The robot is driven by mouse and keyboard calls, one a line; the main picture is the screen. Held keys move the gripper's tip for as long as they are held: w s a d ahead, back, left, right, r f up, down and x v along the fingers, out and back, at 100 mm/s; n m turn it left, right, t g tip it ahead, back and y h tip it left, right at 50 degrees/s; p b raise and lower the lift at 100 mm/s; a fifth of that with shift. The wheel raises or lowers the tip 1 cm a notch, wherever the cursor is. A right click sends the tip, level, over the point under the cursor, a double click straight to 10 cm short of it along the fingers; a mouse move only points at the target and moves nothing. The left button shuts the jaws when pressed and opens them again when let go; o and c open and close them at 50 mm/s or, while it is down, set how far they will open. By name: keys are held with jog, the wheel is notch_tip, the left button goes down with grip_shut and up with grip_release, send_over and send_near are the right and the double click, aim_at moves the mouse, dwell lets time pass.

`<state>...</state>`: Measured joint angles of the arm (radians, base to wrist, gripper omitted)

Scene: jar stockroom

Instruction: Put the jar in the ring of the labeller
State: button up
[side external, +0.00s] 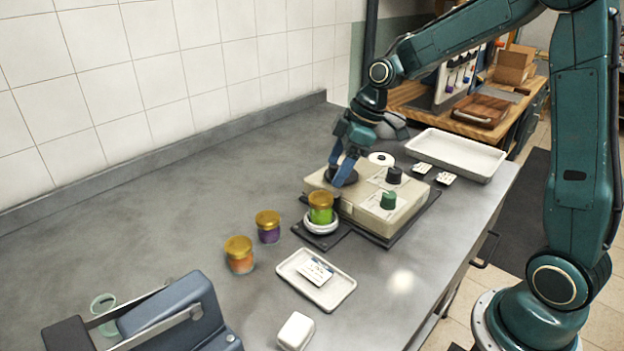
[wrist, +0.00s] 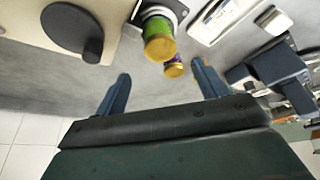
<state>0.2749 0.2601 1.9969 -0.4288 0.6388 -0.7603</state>
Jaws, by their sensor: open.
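A green jar with a gold lid (side external: 320,207) stands upright at the white ring (side external: 321,227) on the front of the labeller (side external: 362,207), a beige box with a green and a black knob. The ring shows around the jar's base; its exact seating is hard to tell. The green jar (wrist: 158,40) also shows in the wrist view, beyond the fingertips. My gripper (side external: 342,172) is open and empty, behind the jar and over the labeller's black disc side. In the wrist view my gripper (wrist: 160,72) has its fingers wide apart with nothing between them.
A purple jar (side external: 268,229) and an orange jar (side external: 239,256) stand left of the labeller. A small tray with a label card (side external: 345,290) lies in front. A blue device (side external: 185,310) is at the near left. A white tray (side external: 455,142) sits behind.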

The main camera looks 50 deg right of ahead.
jog(key=shift+s+d+r, duration=0.2)
jog(key=shift+r, duration=0.4)
jog(key=s+a+r+m+t+h, duration=0.1)
jog(key=s+r+m, duration=0.3)
jog(key=s, duration=0.8)
jog(key=s+a+r+m+t+h, duration=0.1)
jog(key=s+r+m, duration=0.3)
jog(key=s, duration=0.8)
jog(key=shift+s+a+r+m+h, duration=0.2)
jog(key=shift+a+m+h, duration=0.2)
jog(key=shift+m+h, duration=0.15)
